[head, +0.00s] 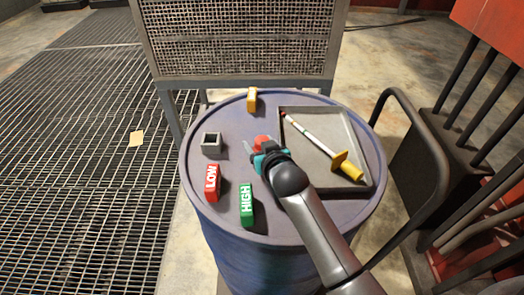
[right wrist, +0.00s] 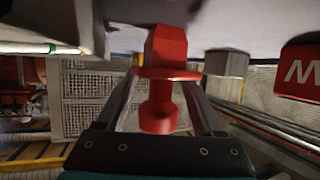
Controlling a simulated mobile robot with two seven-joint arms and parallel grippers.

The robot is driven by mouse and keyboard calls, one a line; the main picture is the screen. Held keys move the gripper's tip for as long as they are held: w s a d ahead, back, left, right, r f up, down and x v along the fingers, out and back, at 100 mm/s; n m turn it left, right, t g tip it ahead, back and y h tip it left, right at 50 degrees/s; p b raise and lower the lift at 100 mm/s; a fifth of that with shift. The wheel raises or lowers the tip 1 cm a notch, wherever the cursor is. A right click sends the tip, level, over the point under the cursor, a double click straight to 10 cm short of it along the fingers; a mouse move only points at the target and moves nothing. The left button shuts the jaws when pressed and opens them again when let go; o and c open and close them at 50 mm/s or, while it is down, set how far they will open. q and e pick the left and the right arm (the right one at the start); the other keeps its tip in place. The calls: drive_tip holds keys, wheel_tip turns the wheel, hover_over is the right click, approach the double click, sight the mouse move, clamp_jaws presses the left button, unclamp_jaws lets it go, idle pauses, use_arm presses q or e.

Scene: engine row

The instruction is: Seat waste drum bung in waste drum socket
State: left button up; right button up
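The red waste drum bung (head: 262,140) is on or just above the blue drum top (head: 232,112), left of the tray. In the right wrist view, the bung (right wrist: 164,72) shows a blocky end, a wide flange and a rounded knob. My right gripper (head: 262,149) is at the bung, its fingers spread on either side with gaps beside the knob. Whether the fingertips touch the bung is hidden. The grey square socket (head: 211,141) with a dark opening stands left of the bung, and appears as a grey block in the right wrist view (right wrist: 226,63). My left gripper is out of view.
A yellow block (head: 252,100) is at the back. A grey tray (head: 322,110) holds a yellow-handled rod (head: 322,142). A mesh panel (head: 240,40) stands behind.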

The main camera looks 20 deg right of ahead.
clamp_jaws()
idle(0.3)
idle(0.3)
